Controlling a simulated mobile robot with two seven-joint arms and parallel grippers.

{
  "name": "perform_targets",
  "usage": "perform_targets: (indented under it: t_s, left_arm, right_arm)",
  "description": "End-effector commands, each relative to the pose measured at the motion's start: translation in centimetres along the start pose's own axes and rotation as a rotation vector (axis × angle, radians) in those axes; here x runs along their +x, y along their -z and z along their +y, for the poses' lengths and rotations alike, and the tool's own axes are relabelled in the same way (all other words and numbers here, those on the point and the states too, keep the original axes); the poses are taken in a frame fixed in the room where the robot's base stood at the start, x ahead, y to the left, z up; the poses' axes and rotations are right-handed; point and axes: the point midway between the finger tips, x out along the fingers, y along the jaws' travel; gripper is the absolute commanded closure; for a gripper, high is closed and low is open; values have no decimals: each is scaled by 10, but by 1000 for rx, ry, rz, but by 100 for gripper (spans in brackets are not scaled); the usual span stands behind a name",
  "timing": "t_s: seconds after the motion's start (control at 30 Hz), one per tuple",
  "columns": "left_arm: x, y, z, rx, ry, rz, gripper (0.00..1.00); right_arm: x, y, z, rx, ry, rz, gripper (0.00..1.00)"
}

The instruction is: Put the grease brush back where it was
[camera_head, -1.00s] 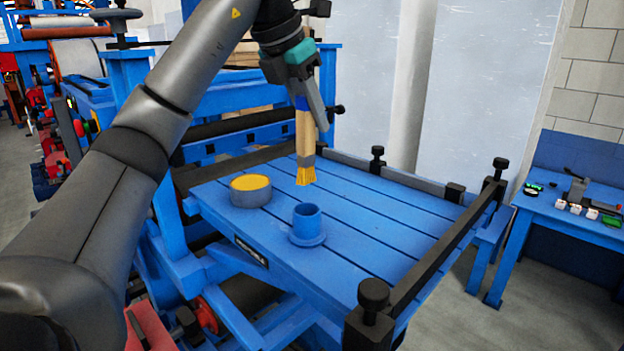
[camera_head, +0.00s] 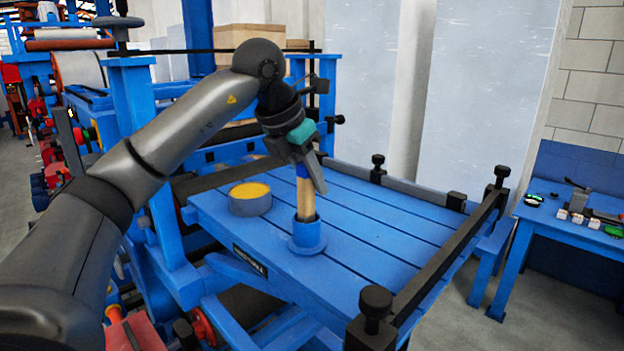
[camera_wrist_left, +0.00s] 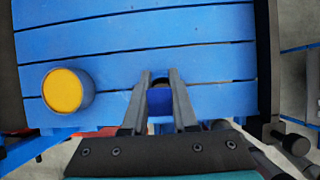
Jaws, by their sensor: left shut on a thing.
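The grease brush (camera_head: 305,196) stands about upright, with its bristle end down inside the blue cup-shaped holder (camera_head: 308,238) on the blue table. Its bristles are hidden by the holder. My left gripper (camera_head: 308,172) is above the holder and shut on the upper part of the wooden handle. In the left wrist view my left gripper's fingers (camera_wrist_left: 160,100) close around the brush end, and the holder is mostly hidden below. A round grey tin (camera_head: 250,199) with yellow grease stands to the left of the holder. My right gripper is not in view.
The slatted blue table (camera_head: 390,225) is clear to the right of the holder. A dark rail with black knobs (camera_head: 375,302) runs along its right edge. A blue side table (camera_head: 570,228) with small items stands at the far right.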

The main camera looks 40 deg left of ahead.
Motion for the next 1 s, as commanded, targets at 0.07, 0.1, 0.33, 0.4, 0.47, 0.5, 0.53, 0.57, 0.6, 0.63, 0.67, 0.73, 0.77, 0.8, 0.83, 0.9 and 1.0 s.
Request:
perform_targets:
  t_s: [0.07,0.1,0.33,0.4,0.47,0.5,0.53,0.57,0.6,0.63,0.67,0.73,0.77,0.8,0.83,0.9,1.0]
  left_arm:
    - [0,0,0,0,0,0,100]
    - [2,1,0,0,0,0,100]
    - [2,1,0,0,0,0,52]
    - [2,1,0,0,0,0,44]
    - [2,1,0,0,0,0,43]
    - [2,1,0,0,0,0,43]
    - [2,1,0,0,0,0,43]
    - [2,1,0,0,0,0,43]
    - [2,1,0,0,0,0,43]
    - [2,1,0,0,0,0,43]
    - [1,0,0,0,0,0,43]
    - [-2,-1,0,0,0,0,43]
    - [-4,-1,0,0,0,-1,43]
    - [-9,-1,0,0,-1,-2,43]
    - [-13,-1,0,0,-1,-4,43]
    - [-26,-2,0,0,0,-5,43]
    - [-50,-2,0,0,0,-7,43]
  right_arm:
    - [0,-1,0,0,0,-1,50]
    - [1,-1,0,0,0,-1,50]
    - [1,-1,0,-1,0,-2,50]
    - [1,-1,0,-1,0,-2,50]
    - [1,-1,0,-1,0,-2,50]
    - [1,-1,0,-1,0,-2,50]
    - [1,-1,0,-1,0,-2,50]
    - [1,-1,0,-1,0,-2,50]
    - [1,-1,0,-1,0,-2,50]
    - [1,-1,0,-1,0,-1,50]
    - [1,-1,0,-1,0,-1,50]
    - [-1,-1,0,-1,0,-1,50]
    - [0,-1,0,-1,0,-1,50]
    - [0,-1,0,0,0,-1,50]
    - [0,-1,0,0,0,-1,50]
    - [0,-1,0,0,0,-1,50]
    - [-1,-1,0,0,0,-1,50]
